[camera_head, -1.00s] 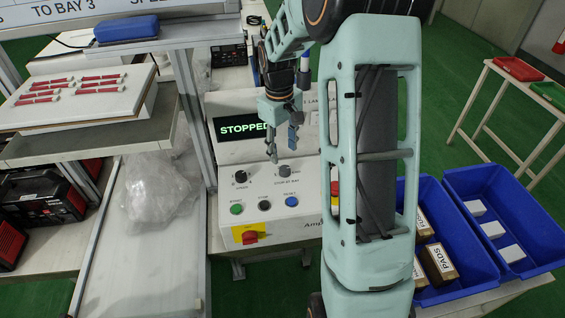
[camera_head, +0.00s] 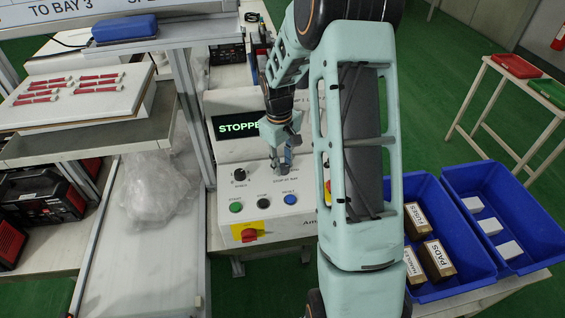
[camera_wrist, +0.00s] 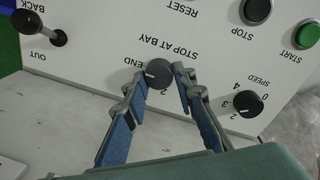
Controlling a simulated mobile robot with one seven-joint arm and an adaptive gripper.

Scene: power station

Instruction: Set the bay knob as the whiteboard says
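The bay knob (camera_wrist: 158,74) is a dark round knob labelled STOP AT BAY, with END and 2 printed around it; its white mark points towards the END side. In the wrist view my gripper (camera_wrist: 159,80) is open, one finger on each side of the knob, with gaps visible between. In the head view my gripper (camera_head: 284,166) is at the panel and largely covers the knob. The whiteboard (camera_head: 190,9) is cut off at the top; "TO BAY 3" and part of a word starting "SPE" are readable.
The white control box has a display (camera_head: 235,126) reading STOPPED, partly covered. Beside the bay knob are a speed knob (camera_wrist: 248,104), a green start button (camera_head: 236,208), a stop button (camera_head: 264,202), a blue reset button (camera_head: 290,198) and a red switch (camera_head: 249,236). A black lever (camera_wrist: 28,24) also shows.

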